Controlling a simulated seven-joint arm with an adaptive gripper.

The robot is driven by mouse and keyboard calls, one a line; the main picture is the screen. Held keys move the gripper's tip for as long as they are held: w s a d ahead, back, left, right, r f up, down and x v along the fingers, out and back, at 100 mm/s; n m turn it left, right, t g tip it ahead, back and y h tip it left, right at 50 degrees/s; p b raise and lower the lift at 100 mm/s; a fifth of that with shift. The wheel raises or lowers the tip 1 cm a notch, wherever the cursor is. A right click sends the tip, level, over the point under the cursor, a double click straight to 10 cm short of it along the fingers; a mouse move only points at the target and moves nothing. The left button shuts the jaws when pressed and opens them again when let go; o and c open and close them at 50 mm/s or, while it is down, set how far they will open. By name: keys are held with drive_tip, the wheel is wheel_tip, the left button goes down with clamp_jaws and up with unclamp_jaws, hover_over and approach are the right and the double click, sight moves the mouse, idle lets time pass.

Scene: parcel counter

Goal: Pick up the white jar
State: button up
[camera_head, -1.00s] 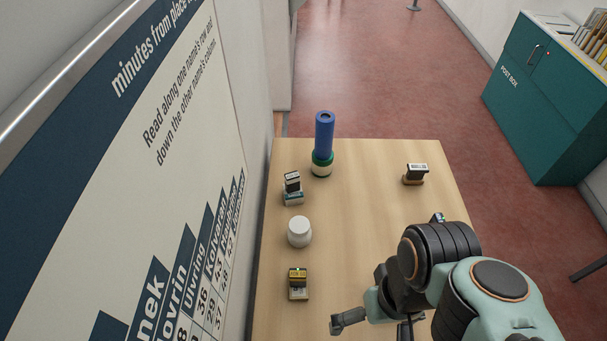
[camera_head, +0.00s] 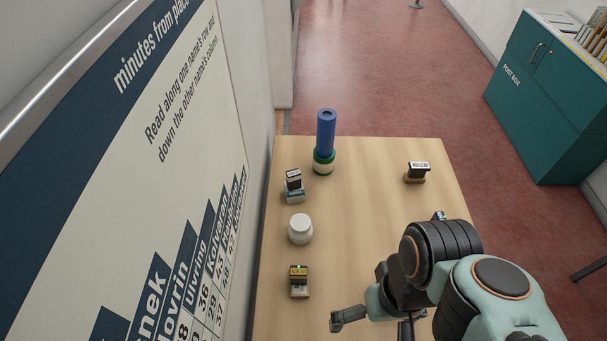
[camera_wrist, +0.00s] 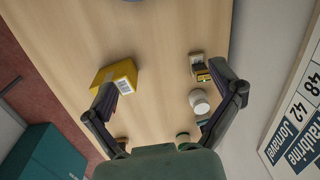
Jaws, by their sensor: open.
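The white jar (camera_head: 301,230) stands upright on the wooden counter, near its left side, between two small stacked items. In the wrist view the jar (camera_wrist: 199,103) shows beside the inner side of the right finger, which partly overlaps the space around it. My gripper (camera_wrist: 165,82) is open with nothing held between its fingers. In the head view my gripper (camera_head: 376,326) is low, to the right of the jar and nearer the bottom edge, clearly apart from it. Part of the gripper is cut off by the frame's bottom edge.
A yellow-topped stack (camera_head: 299,282) stands just below the jar, and a white-and-teal stack (camera_head: 294,188) just above it. A blue cylinder (camera_head: 326,133) rises on a green-and-white base. A dark block (camera_head: 417,172) stands right. A yellow box (camera_wrist: 118,76) shows only in the wrist view.

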drive_tip(key=w+r+m+t, duration=0.2)
drive_tip(key=w+m, duration=0.1)
drive_tip(key=w, duration=0.4)
drive_tip(key=w+r+m+t, duration=0.2)
drive_tip(key=w+r+m, duration=0.1)
drive_tip(key=w, duration=0.4)
drive_tip(key=m+g, duration=0.1)
drive_tip(key=m, duration=0.1)
hover_over(301, 222)
drive_tip(key=w+d, duration=0.3)
wheel_tip(301, 222, down, 13)
drive_tip(key=s+a+f+g, duration=0.1)
drive_tip(key=f, duration=0.2)
drive_tip(key=s+a+f+n+g, duration=0.1)
drive_tip(key=f, duration=0.2)
drive_tip(key=s+a+f, duration=0.1)
drive_tip(key=f, duration=0.2)
drive_tip(key=shift+f+g+h, duration=0.25)
drive_tip(key=shift+g+h, duration=0.15)
wheel_tip(301, 222, down, 5)
drive_tip(key=shift+r, duration=0.1)
drive_tip(key=shift+f, duration=0.7)
